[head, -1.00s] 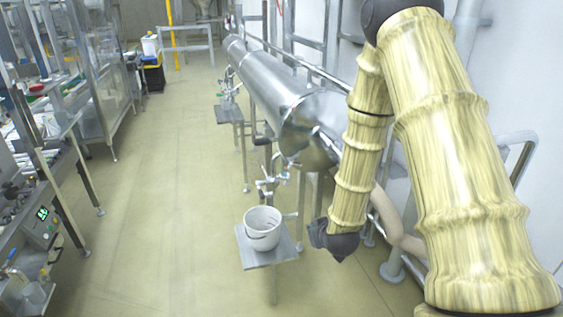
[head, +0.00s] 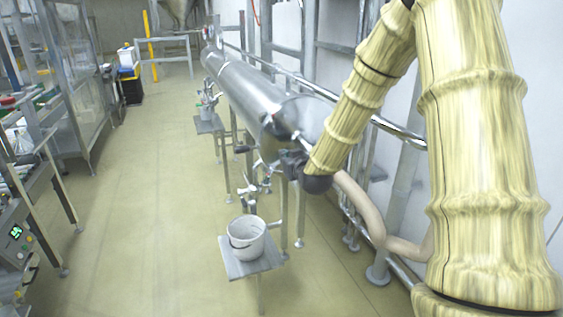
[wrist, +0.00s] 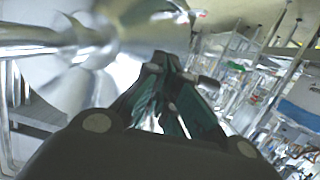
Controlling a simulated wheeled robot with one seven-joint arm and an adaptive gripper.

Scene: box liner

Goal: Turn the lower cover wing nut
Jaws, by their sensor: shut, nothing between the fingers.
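The steel cylinder (head: 250,90) lies along the right wall, its near end facing me. My gripper (head: 292,160) is just below that near end in the head view, partly hidden by my wrist. The wing nut cannot be made out in the head view. In the wrist view my gripper's fingers (wrist: 168,82) are closed together and hold nothing. Blurred shiny metal (wrist: 95,40) is close beyond the fingers at upper left. I cannot tell whether it includes the wing nut, or whether the fingers touch it.
A white bucket (head: 247,238) stands on a small steel stand (head: 230,268) below a tap (head: 248,200). A pale hose (head: 362,205) and a pipe rail run along the wall on the right. A workbench with equipment is at left. The floor between is clear.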

